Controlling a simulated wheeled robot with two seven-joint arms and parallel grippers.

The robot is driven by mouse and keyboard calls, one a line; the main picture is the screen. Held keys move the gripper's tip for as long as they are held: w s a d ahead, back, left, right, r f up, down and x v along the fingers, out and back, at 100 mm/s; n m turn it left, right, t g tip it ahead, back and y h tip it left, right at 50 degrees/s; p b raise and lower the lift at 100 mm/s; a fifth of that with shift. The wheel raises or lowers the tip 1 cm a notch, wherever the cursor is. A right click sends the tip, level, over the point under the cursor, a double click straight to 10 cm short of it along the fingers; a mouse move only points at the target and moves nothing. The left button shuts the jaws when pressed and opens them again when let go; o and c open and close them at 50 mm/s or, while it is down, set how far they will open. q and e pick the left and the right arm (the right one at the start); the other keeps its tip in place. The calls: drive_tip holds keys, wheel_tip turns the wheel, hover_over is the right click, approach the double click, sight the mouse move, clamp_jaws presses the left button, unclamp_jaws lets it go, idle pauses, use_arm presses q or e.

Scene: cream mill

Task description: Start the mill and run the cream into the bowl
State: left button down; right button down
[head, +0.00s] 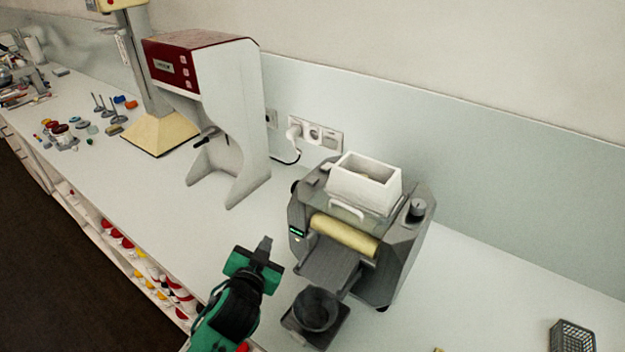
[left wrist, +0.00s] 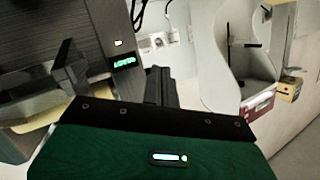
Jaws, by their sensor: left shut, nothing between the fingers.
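The mill (head: 408,245) stands on the bench in the head view, with a white hopper (head: 365,183) on top, a pale roller (head: 345,236) in front and a sloped grey apron (head: 328,267) below it. A dark knob (head: 417,207) sits at its right top. A small green display (head: 297,232) is lit on its left side; it also shows in the left wrist view (left wrist: 124,62). The dark bowl (head: 316,309) stands on a dark square base below the apron. My left gripper (head: 265,246) is shut and empty, left of the mill and apart from it. My right gripper is out of view.
A red and white machine (head: 205,75) stands left of the mill, with a wall socket strip (head: 315,134) behind. A cream-based stand (head: 160,132) and small tools are farther left. A grey basket (head: 572,337) is at the lower right. The bench right of the mill is mostly clear.

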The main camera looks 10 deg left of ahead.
use_arm(q)
drive_tip(key=w+d+r+m+t+h, duration=0.3)
drive_tip(key=d+r+m+h, duration=0.1)
drive_tip(key=r, duration=0.4)
drive_tip(key=w+d+r+m+t+h, duration=0.2)
drive_tip(key=d+r+m+t+h, duration=0.15)
drive_tip(key=r, duration=0.55)
drive_tip(key=s+d+r+m+g+h, duration=0.1)
drive_tip(key=d+r+m+g+h, duration=0.2)
drive_tip(key=d+m+g+h, duration=0.65)
drive_tip(key=d+r+m+g+h, duration=0.3)
drive_tip(key=m+g, duration=0.4)
drive_tip(key=m, duration=0.7)
drive_tip(key=w+a+t+y, duration=0.1)
drive_tip(key=w+a+y, duration=0.8)
drive_tip(key=a+y, duration=0.4)
drive_tip(key=shift+f+t+p, duration=0.3)
drive_tip(key=shift+p, duration=0.05)
drive_tip(key=shift+w, duration=0.1)
